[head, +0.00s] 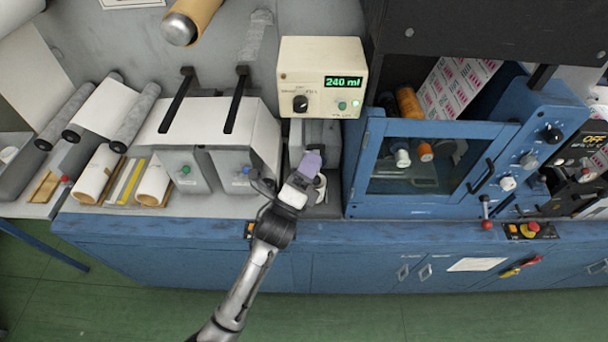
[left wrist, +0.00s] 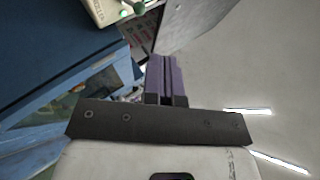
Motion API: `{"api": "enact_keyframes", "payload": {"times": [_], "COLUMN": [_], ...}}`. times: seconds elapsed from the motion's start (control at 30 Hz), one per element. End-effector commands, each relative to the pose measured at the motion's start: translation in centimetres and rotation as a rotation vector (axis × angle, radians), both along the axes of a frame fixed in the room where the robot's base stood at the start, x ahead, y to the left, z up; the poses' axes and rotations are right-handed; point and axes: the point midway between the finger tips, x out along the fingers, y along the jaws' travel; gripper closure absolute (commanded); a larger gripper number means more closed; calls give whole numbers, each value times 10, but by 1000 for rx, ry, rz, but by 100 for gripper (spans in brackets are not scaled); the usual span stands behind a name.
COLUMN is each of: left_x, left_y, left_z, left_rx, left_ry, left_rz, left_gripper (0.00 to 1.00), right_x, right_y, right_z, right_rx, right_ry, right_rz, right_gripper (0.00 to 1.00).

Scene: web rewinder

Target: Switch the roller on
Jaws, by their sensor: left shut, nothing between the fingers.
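My left gripper (head: 311,162) has purple fingers, which are shut and empty. It is just below a cream control box (head: 322,60) and apart from it. The box has a green "240 ml" display, a black knob (head: 300,103) and small green buttons. In the left wrist view the purple fingers (left wrist: 166,80) are together, and part of the cream box (left wrist: 112,10) shows at the top. A dark panel with an orange "OFF" display (head: 594,138) is at the far right edge. I cannot tell which control is the roller's switch. My right gripper is not in view.
A blue machine cabinet (head: 452,197) with a windowed door, knobs and a red-tipped lever (head: 487,222) stands right of the gripper. Grey boxes with black handles and several rolls (head: 95,172) sit left. The green floor in front is clear.

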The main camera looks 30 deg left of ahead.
Motion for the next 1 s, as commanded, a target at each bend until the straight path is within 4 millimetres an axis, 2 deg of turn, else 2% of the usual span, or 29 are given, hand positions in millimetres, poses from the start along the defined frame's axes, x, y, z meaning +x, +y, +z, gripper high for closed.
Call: {"api": "enact_keyframes", "payload": {"times": [0.1, 0.3, 1.0], "left_x": [-14, -26, -28], "left_y": [1, 2, 2], "left_z": [-6, -9, -9], "left_rx": [0, 1, -20], "left_ry": [1, 0, 3], "left_rz": [0, 1, -14], "left_gripper": [100, 100, 100], "right_x": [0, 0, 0], "right_y": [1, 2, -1], "right_z": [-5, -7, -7], "right_rx": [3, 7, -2], "right_ry": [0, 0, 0], "right_rz": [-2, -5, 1], "right_gripper": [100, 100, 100]}}
